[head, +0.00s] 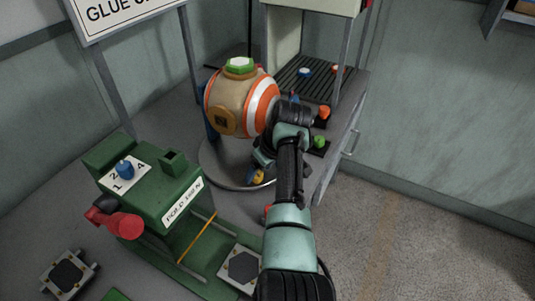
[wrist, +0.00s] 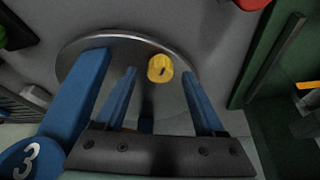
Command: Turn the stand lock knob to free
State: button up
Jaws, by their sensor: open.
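The stand lock knob is a small yellow knob (wrist: 160,68) with a dark mark on its face. It sits low at the round metal base plate (wrist: 75,55), and it also shows in the head view (head: 257,177), partly hidden by my arm. My gripper (wrist: 159,73) is open, its two fingers pointing toward the knob, which appears between the fingertips in the wrist view. I cannot tell whether they touch it. The stand's blue leg (wrist: 85,85) is close to the left finger.
The striped ball (head: 240,103) with a green top is on the stand above my gripper. A green fold iron machine (head: 155,190) with a blue dial and red handle stands at the left. Orange and green buttons (head: 319,142) are right of my wrist.

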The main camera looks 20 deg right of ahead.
jog(key=v, duration=1.1)
jog(key=shift+r+p, duration=0.2)
jog(key=shift+p, duration=0.2)
jog(key=shift+s+f, duration=0.1)
jog(key=shift+s, duration=0.05)
